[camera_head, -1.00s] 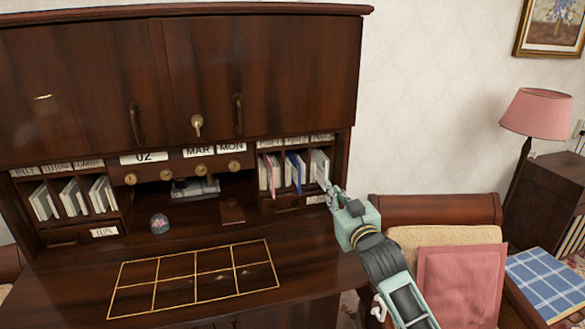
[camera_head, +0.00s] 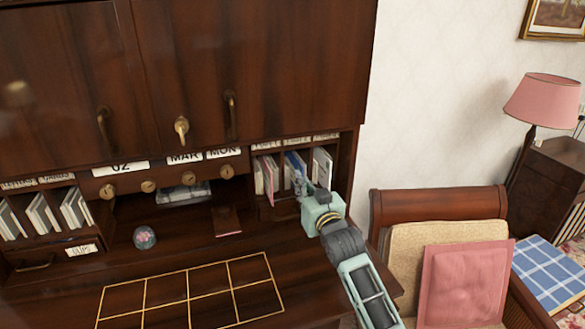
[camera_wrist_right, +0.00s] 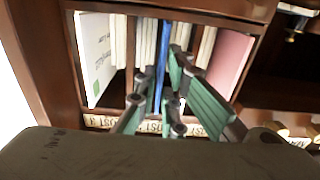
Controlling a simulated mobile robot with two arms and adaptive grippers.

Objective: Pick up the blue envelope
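The blue envelope (camera_head: 295,162) stands upright among pale envelopes in the right-hand cubbies of the desk. It also shows as a thin blue strip in the wrist view (camera_wrist_right: 164,52). My right gripper (camera_head: 300,184) is at the front of these cubbies, just below and in front of the blue envelope. In the wrist view my right gripper (camera_wrist_right: 163,82) has its green-padded fingers apart, with the blue strip seen between them. I cannot tell whether the fingers touch it. My left gripper is not in view.
A pink envelope (camera_wrist_right: 229,60) and several white ones (camera_wrist_right: 95,55) stand close by between wooden dividers. The desk (camera_head: 75,270) has a gold grid and a glass globe (camera_head: 145,238). A chair (camera_head: 440,202) with a pink cushion (camera_head: 465,280) stands at right.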

